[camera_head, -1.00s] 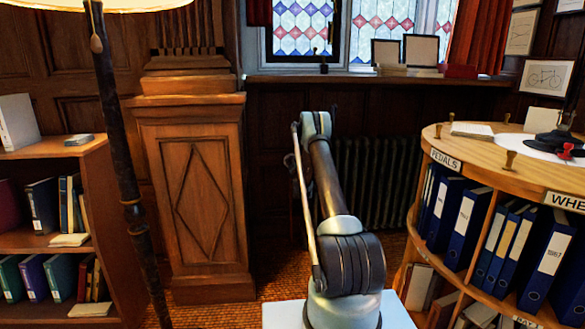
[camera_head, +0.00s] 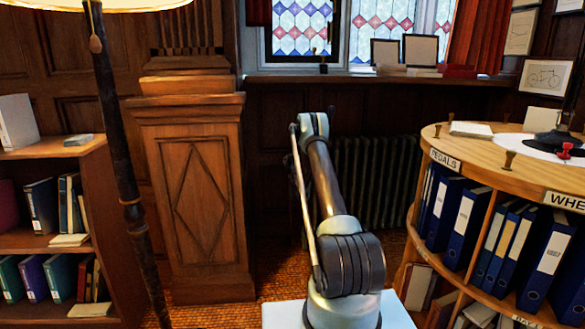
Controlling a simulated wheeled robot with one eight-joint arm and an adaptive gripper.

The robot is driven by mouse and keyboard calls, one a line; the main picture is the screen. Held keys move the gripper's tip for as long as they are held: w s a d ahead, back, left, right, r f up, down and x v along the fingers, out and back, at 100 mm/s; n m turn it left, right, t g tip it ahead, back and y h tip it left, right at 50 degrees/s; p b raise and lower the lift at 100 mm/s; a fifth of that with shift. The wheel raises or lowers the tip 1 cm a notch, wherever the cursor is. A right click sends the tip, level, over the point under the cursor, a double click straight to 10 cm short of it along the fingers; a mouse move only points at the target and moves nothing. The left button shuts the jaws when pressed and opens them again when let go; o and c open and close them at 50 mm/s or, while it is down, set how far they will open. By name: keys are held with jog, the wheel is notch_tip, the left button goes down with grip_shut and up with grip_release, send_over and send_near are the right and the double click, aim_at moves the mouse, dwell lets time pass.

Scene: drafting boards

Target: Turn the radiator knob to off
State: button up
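A dark ribbed radiator (camera_head: 375,180) stands against the panelled wall under the window sill, partly hidden behind my arm. No knob can be made out on it; the area at its left end is dark and partly covered by my arm. My arm reaches forward from the bottom middle of the head view toward the wall left of the radiator. My gripper is hidden behind the arm's own links, so its fingers do not show.
A curved wooden shelf (camera_head: 490,168) with blue binders stands close on the right. A carved wooden pillar (camera_head: 195,185), a dark lamp post (camera_head: 125,190) and a bookcase (camera_head: 60,243) stand on the left. Patterned carpet (camera_head: 262,275) shows between the pillar and my base.

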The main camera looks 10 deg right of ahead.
jog(key=shift+a+f+m, duration=0.1)
jog(key=shift+m, duration=0.8)
jog(key=o, duration=1.1)
jog(key=shift+f, duration=0.1)
jog(key=shift+c, duration=0.2)
jog(key=s, duration=1.2)
jog(key=shift+a+f, duration=0.2)
jog(key=shift+f, duration=0.1)
jog(key=shift+r, duration=0.1)
